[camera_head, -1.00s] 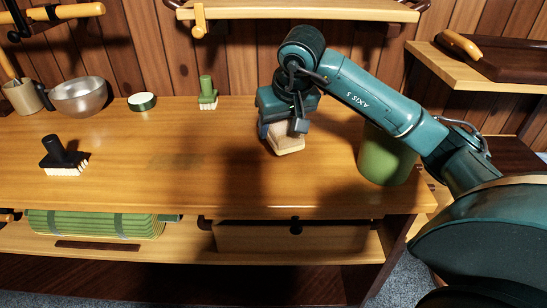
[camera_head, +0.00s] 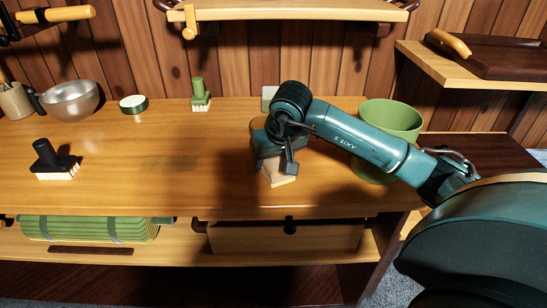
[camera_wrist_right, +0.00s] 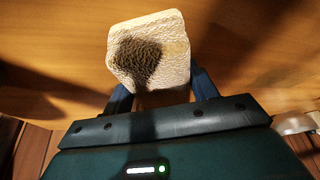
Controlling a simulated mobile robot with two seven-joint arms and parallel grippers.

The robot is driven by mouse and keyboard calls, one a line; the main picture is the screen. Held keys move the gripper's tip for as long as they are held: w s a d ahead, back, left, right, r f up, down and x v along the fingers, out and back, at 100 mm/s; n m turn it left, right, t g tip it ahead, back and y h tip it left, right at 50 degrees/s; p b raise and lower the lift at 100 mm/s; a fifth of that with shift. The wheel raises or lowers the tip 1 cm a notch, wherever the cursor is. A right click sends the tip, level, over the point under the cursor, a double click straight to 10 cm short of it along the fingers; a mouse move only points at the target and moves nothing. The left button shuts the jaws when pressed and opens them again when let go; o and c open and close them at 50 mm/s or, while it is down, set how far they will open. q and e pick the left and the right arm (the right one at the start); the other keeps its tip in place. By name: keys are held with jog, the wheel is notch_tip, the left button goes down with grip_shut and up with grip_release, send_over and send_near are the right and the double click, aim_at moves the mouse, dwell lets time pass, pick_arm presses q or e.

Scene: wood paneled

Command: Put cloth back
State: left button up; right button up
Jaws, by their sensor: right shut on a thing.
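The cloth (camera_head: 279,171) looks like a small beige block with a pale, textured face. My right gripper (camera_head: 276,158) is shut on it, over the right part of the wooden bench top (camera_head: 140,180). In the right wrist view the cloth (camera_wrist_right: 172,45) sits between the two blue fingers of the gripper (camera_wrist_right: 160,92), with a dark shadow on its face. I cannot tell whether it touches the bench. My left gripper is not in view.
A green bin (camera_head: 398,116) stands right of my gripper, partly behind my arm. A green brush (camera_head: 200,93), round tin (camera_head: 134,104), metal bowl (camera_head: 70,101) and black brush (camera_head: 54,161) stand on the bench. A green roll (camera_head: 88,229) lies below. The bench middle is clear.

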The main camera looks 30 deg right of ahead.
jog(key=o, duration=0.9)
